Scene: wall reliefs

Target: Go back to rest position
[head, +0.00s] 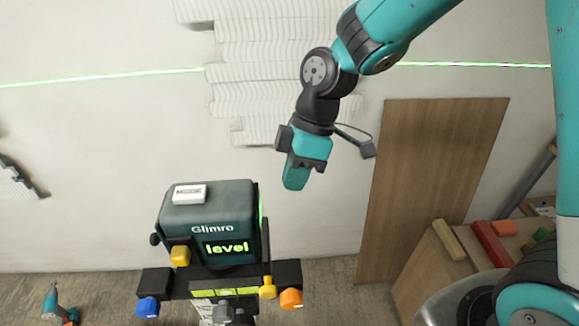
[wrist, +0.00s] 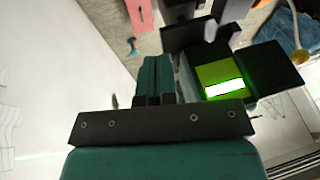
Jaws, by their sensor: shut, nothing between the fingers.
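My gripper (head: 296,176) hangs from the teal and black arm in the head view, pointing down. It is shut and empty, in front of the white wall, above and to the right of the laser level. In the wrist view my gripper's closed fingers (wrist: 156,80) show at the middle. The laser level (head: 210,222) is a dark teal box marked Glimro, with a white MODE button (head: 189,194) on top and a lit green "level" display (head: 227,248). Its glowing display side (wrist: 222,86) shows in the wrist view. My gripper is apart from it.
A green laser line (head: 120,77) crosses the wall and its white wavy relief panels (head: 270,60). A wooden board (head: 430,180) leans at right, beside a box (head: 425,275) with coloured blocks. A drill (head: 55,305) lies on the floor at lower left. Wall space around the gripper is free.

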